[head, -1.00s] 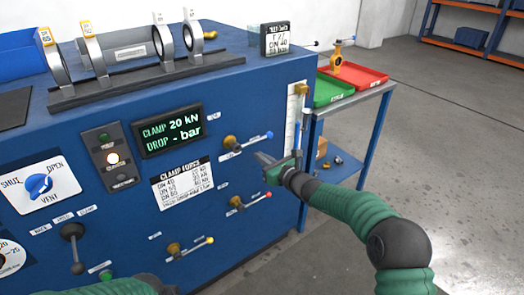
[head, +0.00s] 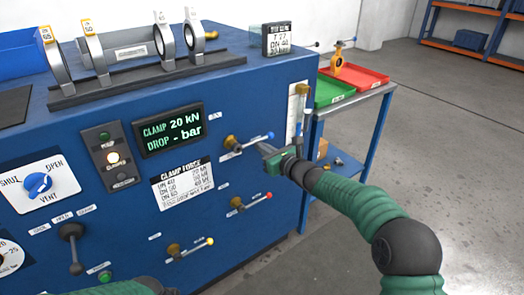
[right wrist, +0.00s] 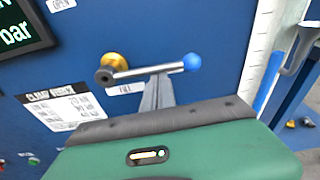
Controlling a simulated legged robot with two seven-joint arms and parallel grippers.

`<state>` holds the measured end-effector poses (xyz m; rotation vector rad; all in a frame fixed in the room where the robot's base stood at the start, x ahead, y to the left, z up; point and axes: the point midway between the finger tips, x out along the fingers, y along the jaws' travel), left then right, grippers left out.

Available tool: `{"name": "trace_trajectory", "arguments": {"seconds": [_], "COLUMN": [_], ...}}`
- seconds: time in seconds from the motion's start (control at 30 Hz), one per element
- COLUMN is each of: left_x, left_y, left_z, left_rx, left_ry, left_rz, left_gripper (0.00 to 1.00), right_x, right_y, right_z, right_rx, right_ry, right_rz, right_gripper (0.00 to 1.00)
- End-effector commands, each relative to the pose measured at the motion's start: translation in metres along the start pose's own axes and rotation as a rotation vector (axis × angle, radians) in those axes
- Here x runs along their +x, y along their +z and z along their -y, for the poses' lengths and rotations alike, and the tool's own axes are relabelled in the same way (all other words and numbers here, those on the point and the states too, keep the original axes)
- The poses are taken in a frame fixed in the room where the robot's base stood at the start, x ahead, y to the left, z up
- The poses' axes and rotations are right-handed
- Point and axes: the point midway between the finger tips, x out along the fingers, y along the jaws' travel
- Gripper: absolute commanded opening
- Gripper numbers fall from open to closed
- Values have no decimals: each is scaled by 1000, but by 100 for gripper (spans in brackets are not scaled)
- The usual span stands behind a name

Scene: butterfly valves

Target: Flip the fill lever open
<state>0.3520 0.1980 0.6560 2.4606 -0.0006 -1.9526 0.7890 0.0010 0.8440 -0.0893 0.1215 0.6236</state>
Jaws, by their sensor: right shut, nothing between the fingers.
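The fill lever (head: 252,142) has a brass hub and a blue ball tip and sits on the blue panel right of the display. In the right wrist view the lever (right wrist: 145,71) runs nearly level from its hub to the ball at right, with a FILL label below it. My left gripper is out of view; only some green arm shows at bottom left.
A red-tipped lever (head: 250,202) and a yellow-tipped lever (head: 190,248) are lower on the panel. A vertical gauge tube (head: 297,112) stands at the panel's right edge. Beyond is a side table with green (head: 333,91) and red (head: 365,80) trays.

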Motion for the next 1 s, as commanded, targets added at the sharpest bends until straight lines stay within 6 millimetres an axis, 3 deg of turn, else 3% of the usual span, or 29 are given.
{"name": "trace_trajectory", "arguments": {"seconds": [0.57,1.0], "left_x": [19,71], "left_y": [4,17], "left_z": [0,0], "left_rx": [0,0], "left_ry": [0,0], "left_rz": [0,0], "left_gripper": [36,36], "right_x": [-1,-4], "right_y": [8,27], "right_z": [1,-1], "right_rx": [-99,-404], "right_ry": [-14,-56], "right_rz": [4,6], "right_gripper": [0,0]}}
